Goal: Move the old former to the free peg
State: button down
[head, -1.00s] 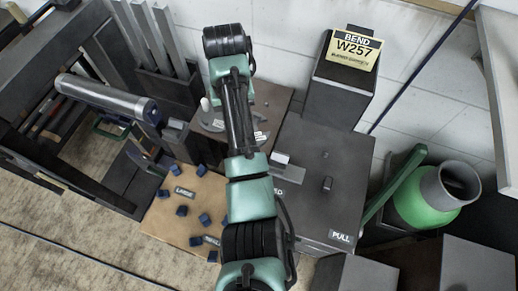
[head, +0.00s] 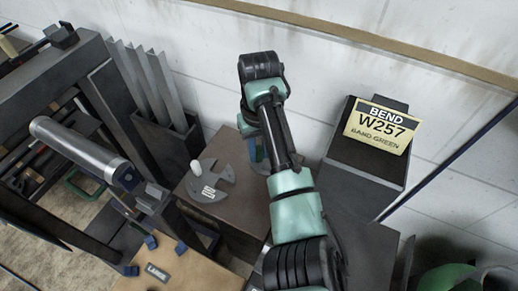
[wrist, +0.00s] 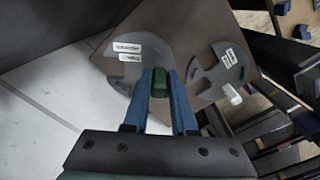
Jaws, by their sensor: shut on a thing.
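My gripper (wrist: 160,98) is shut on a green handle (wrist: 160,82) in the wrist view, between its blue fingers. The handle stands on a grey notched former (wrist: 112,65) with two white labels. A second grey notched former (wrist: 222,80) with a label and a white handle (wrist: 232,93) lies beside it. That second former also shows in the head view (head: 222,174), flat on a brown block (head: 228,150). In the head view my arm covers the green-handled former. I cannot tell whether it is lifted. No free peg can be made out.
Grey bars stand in a dark holder (head: 165,135) at the left. A metal cylinder (head: 80,148) and a tan board (head: 175,270) with blue blocks are nearer.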

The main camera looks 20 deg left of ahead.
aim_at(259, 162)
jog(key=shift+f+b, duration=2.15)
jog(key=shift+b, duration=0.2)
jog(key=shift+f, duration=1)
jog(key=shift+p, duration=0.3)
jog(key=shift+f, duration=0.3)
jog(key=c, duration=0.7)
grip_release()
jog(key=shift+c, duration=0.2)
jog(key=shift+o, duration=0.5)
jog(key=shift+s, duration=0.1)
notch_tip(259, 162, up, 13)
jog(key=p, duration=0.3)
